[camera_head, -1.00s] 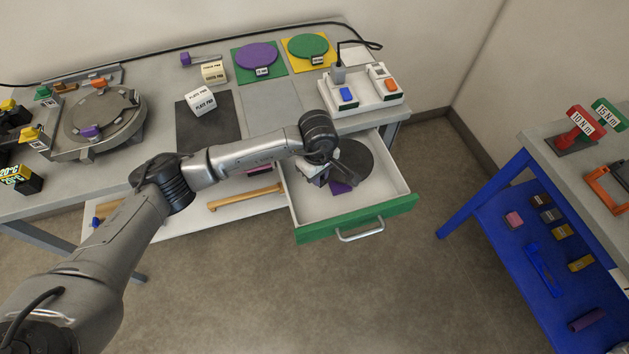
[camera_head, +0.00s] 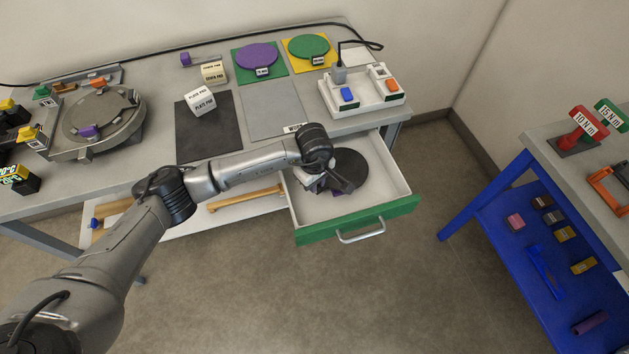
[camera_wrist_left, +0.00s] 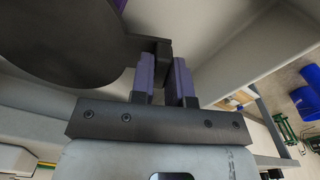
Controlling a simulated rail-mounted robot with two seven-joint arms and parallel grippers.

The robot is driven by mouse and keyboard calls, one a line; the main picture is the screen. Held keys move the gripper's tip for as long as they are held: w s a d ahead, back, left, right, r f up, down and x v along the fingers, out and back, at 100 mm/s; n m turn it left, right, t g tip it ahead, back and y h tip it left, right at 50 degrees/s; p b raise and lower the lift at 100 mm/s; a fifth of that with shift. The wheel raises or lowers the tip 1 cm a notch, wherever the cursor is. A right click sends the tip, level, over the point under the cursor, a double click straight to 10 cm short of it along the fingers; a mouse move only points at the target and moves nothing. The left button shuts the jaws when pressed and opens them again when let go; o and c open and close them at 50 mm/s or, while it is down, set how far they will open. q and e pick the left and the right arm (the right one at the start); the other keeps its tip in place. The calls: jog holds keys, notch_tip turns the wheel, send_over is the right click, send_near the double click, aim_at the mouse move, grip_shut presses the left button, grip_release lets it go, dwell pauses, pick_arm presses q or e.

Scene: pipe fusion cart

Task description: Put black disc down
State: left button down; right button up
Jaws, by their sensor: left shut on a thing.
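The black disc (camera_head: 350,165) is in or just over the open drawer (camera_head: 375,210) with the green front. My left gripper (camera_head: 336,186) is at its near left side, seen from above. In the left wrist view, the purple-padded fingers (camera_wrist_left: 167,75) are closed on a dark tab at the edge of the black disc (camera_wrist_left: 65,45). A purple thing shows partly below the gripper in the head view; most of it is hidden. I cannot tell whether the disc touches the drawer floor. My right gripper is not in view.
A white switch box (camera_head: 362,98) stands behind the drawer. The drawer's right part is clear.

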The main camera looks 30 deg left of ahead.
pick_arm(q)
jog(key=shift+f+b, duration=0.4)
jog(key=shift+f, duration=0.1)
jog(key=c, duration=1.2)
grip_release()
jog(key=shift+o, duration=0.5)
jog(key=shift+r+p, duration=0.35)
notch_tip(320, 180, up, 12)
jog(key=p, duration=0.2)
jog(key=shift+r, duration=0.25)
